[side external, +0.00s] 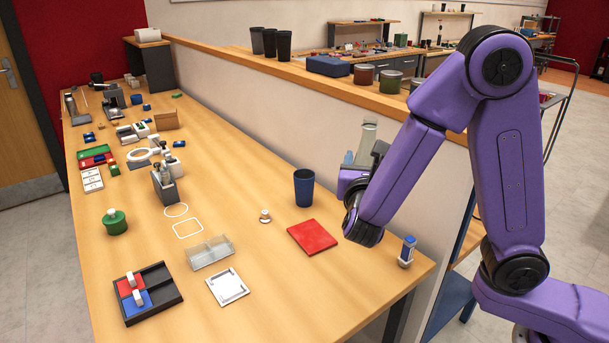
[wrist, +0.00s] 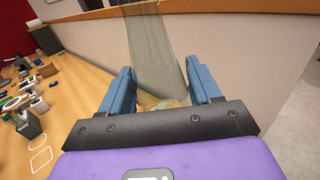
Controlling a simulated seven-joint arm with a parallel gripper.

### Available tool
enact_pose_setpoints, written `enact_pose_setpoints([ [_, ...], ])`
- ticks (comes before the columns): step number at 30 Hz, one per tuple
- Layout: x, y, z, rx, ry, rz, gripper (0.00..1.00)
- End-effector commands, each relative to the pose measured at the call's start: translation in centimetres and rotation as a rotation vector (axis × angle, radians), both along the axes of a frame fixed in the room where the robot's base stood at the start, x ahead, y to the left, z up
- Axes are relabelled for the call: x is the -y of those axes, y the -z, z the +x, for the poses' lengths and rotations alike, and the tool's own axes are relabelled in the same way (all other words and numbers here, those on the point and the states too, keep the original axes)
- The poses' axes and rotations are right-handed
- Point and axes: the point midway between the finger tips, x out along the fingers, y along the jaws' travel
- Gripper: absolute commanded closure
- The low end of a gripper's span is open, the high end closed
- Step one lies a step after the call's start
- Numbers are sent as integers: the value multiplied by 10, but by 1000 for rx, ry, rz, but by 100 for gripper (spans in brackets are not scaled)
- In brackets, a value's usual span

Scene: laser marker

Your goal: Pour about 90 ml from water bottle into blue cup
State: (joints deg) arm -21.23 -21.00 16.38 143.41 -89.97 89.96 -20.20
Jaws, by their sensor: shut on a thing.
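The water bottle (side external: 367,138) is grey and translucent, and its upper part shows above my gripper in the side external view. It stands close to upright there; its lower part is hidden by my gripper and arm. In the wrist view the bottle (wrist: 155,45) lies between the two blue fingers. My gripper (side external: 349,160) is shut on it, above the right part of the table; the fingers also show in the wrist view (wrist: 160,78). The blue cup (side external: 304,189) stands upright and dark on the table, left of my gripper and apart from it. The cup is not in the wrist view.
A red mat (side external: 312,237) lies in front of the cup, with a small white-topped knob (side external: 265,216) to its left. A blue-and-white bottle-like item (side external: 407,251) stands near the right table edge. A low wall (side external: 270,120) runs behind the cup. Several fixtures fill the left side.

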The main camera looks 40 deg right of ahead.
Motion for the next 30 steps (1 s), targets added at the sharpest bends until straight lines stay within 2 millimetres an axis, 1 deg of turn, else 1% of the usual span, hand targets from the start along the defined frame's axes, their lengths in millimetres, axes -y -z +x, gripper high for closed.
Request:
enact_pose_setpoints([
  [5, -7, 2, 22, 4, -44, -2, 92],
  [8, -12, 4, 39, 4, -78, 0, 92],
  [11, -18, 6, 60, 4, -123, -1, 92],
  [14, -25, 7, 87, 6, -181, 0, 92],
  [21, -40, 6, 161, 7, -349, 0, 92],
  [25, -46, 3, 201, 9, -445, 0, 92],
  [30, -46, 0, 247, 10, -562, -1, 92],
])
